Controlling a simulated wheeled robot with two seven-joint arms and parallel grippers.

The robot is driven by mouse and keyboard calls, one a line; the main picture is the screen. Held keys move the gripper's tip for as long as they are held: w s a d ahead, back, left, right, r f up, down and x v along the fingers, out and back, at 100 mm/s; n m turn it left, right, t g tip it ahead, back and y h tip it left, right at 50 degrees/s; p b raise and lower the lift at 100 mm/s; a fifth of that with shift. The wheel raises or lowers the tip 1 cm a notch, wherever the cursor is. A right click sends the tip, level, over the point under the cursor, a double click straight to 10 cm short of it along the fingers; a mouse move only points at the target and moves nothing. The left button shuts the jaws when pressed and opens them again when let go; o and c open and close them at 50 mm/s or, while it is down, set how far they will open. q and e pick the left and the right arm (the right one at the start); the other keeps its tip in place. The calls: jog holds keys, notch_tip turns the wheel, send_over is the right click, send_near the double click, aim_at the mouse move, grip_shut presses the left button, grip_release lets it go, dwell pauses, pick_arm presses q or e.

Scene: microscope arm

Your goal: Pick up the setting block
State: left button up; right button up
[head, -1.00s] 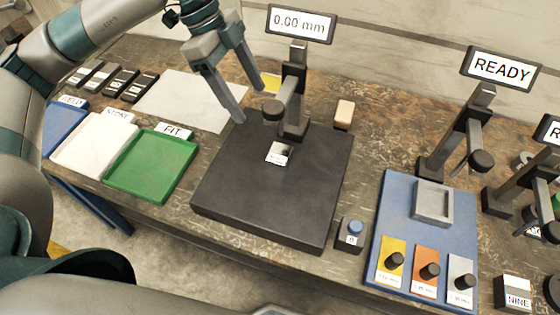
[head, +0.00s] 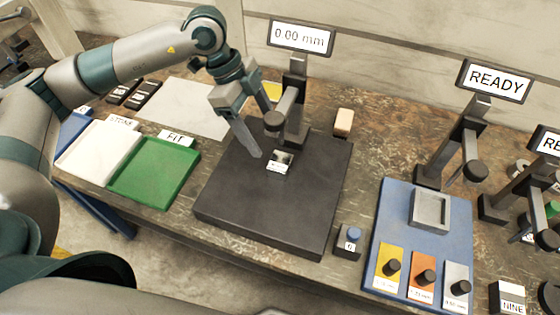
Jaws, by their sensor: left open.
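A small silver block with a white label (head: 279,162), which looks like the setting block, sits on the black plate (head: 262,215) below the gauge head. The gauge (head: 290,105) stands at the plate's back edge, and its display (head: 301,36) reads 0.00 mm. My left gripper (head: 257,147) is open and empty, pointing down just left of the block, with its fingertips near but apart from it. My right gripper is not in view.
Left are white and green trays (head: 152,172), the green one labelled FIT. A small button box (head: 349,242) stands right of the plate. A blue board (head: 405,205) with several knobs lies further right. A tan block (head: 343,122) stands behind the plate.

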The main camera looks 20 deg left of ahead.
aim_at(275, 160)
pick_arm(q)
jog(key=p+x, duration=0.1)
jog(key=x, duration=0.3)
jog(key=shift+d+f, duration=0.1)
jog(key=shift+f, duration=0.35)
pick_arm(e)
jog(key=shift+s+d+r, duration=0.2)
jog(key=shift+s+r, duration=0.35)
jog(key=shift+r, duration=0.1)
pick_arm(q)
jog(key=shift+s+d+f+p, duration=0.1)
jog(key=shift+d+f+p, duration=0.05)
jog(key=shift+f+p, duration=0.35)
jog(key=p+x, duration=0.1)
jog(key=x, duration=0.2)
jog(key=shift+s+p, duration=0.15)
jog(key=shift+p, duration=0.15)
jog(key=shift+d+f, duration=0.15)
jog(key=shift+f, duration=0.45)
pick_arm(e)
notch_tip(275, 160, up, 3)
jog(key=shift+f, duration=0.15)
